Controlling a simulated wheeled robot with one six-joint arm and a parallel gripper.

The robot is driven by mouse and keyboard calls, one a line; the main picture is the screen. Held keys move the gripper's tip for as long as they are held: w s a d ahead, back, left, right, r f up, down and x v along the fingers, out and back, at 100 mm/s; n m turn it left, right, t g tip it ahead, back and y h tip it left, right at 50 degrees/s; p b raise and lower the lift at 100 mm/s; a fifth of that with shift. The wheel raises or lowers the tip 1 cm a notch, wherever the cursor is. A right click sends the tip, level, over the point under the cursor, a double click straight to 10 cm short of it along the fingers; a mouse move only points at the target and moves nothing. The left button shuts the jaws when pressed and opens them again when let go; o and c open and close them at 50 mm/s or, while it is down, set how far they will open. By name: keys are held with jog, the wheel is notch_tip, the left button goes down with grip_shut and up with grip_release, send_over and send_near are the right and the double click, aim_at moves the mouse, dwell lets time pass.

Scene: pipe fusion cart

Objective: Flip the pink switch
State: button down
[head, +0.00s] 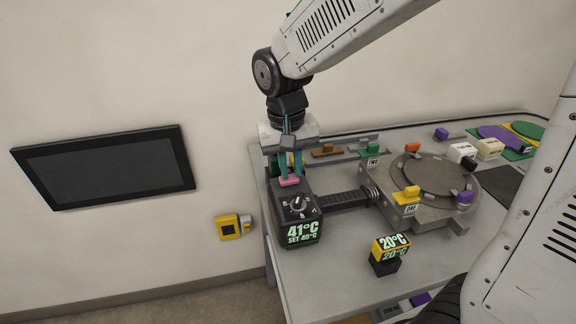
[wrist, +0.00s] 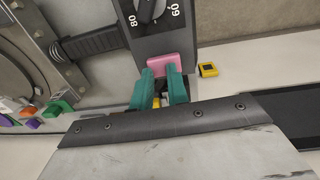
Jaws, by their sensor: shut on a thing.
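The pink switch (head: 289,182) sits at the back end of the black heater unit (head: 318,232), behind its dial. My gripper (head: 285,172) points down over it with teal fingers. In the wrist view the pink switch (wrist: 164,63) lies at the tips of the teal fingers of my gripper (wrist: 162,76), one on each side of its lower edge. The gripper is shut on the pink switch. The part of the switch between the fingers is partly hidden.
The heater display reads 41°C, SET 45°C. A black handle (head: 345,200) runs to a round metal fixture (head: 430,185) with coloured clamps. A yellow-black 20°C block (head: 390,248) stands in front. A yellow box (head: 229,227) is on the wall at left.

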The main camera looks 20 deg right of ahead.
notch_tip(320, 180, up, 14)
jog(key=a, duration=0.1)
dwell(0.5)
